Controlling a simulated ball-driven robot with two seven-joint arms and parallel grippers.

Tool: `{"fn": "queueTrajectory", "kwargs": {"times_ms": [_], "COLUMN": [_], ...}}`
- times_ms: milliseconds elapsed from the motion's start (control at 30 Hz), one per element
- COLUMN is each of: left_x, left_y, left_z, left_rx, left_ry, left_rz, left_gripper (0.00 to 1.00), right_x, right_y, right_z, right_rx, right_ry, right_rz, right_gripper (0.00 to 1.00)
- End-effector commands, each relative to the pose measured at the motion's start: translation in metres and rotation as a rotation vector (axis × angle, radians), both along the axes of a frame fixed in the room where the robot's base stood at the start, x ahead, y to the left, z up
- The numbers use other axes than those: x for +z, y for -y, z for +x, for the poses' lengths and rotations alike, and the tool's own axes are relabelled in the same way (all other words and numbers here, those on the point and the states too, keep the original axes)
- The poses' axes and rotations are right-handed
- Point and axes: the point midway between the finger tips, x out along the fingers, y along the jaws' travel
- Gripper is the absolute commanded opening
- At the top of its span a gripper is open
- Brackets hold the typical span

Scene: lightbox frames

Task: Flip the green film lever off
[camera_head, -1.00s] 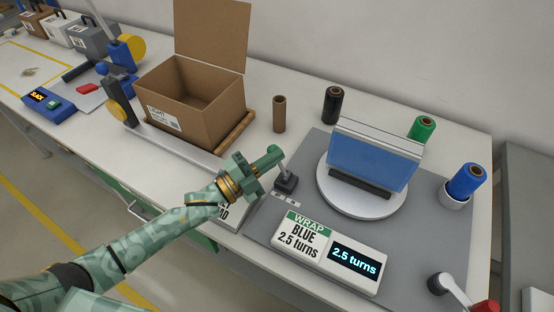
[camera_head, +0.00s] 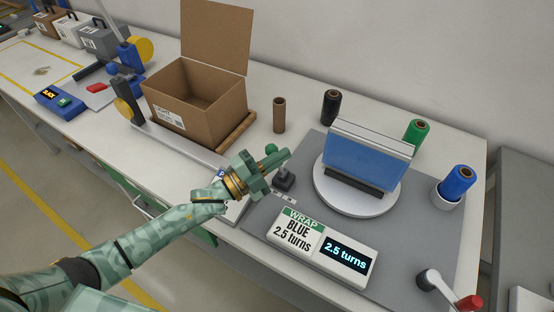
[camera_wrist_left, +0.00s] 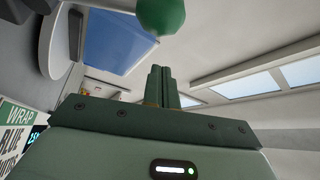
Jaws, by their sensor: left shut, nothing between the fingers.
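The green lever has a round green knob (camera_head: 271,149) and a small dark base (camera_head: 284,181) on the left edge of the grey mat. Its stem is mostly hidden behind my left gripper (camera_head: 286,154), and the knob peeks out just past the fingers. My left gripper is shut and empty. In the left wrist view its fingers (camera_wrist_left: 161,80) are together, with the green knob (camera_wrist_left: 162,14) beyond them at the top. I cannot tell whether they touch. The right gripper is not in view.
A white turntable (camera_head: 335,199) holds an upright blue-wrapped load (camera_head: 365,160) right of the lever. The wrap display (camera_head: 345,255) reads 2.5 turns. An open cardboard box (camera_head: 165,90) is at left.

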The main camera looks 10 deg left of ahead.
Motion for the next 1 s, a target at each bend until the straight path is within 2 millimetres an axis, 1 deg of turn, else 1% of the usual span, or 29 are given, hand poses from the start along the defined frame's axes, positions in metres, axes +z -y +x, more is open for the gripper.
{"fn": "queueTrajectory", "kwargs": {"times_ms": [100,233,400,500,667,1000], "left_x": [-0.008,-0.016,-0.025,-0.028,-0.03,-0.03], "left_y": [-0.015,-0.031,-0.05,-0.058,-0.065,-0.065], "left_z": [-0.016,-0.033,-0.055,-0.063,-0.069,-0.07], "left_rx": [0.001,0.001,0.0,0.0,0.0,0.0], "left_ry": [-0.004,-0.004,-0.002,-0.002,0.0,0.001], "left_rz": [0.003,0.002,0.002,0.002,0.001,0.001], "left_gripper": [0.0,0.0,0.0,0.0,0.0,0.0], "right_x": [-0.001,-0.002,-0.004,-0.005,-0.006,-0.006], "right_y": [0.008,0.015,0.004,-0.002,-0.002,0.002], "right_z": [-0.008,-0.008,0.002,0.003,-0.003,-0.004], "right_rx": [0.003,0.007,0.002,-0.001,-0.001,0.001], "right_ry": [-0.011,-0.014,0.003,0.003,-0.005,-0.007], "right_rz": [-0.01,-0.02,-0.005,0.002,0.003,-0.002], "right_gripper": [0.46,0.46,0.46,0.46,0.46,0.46]}}
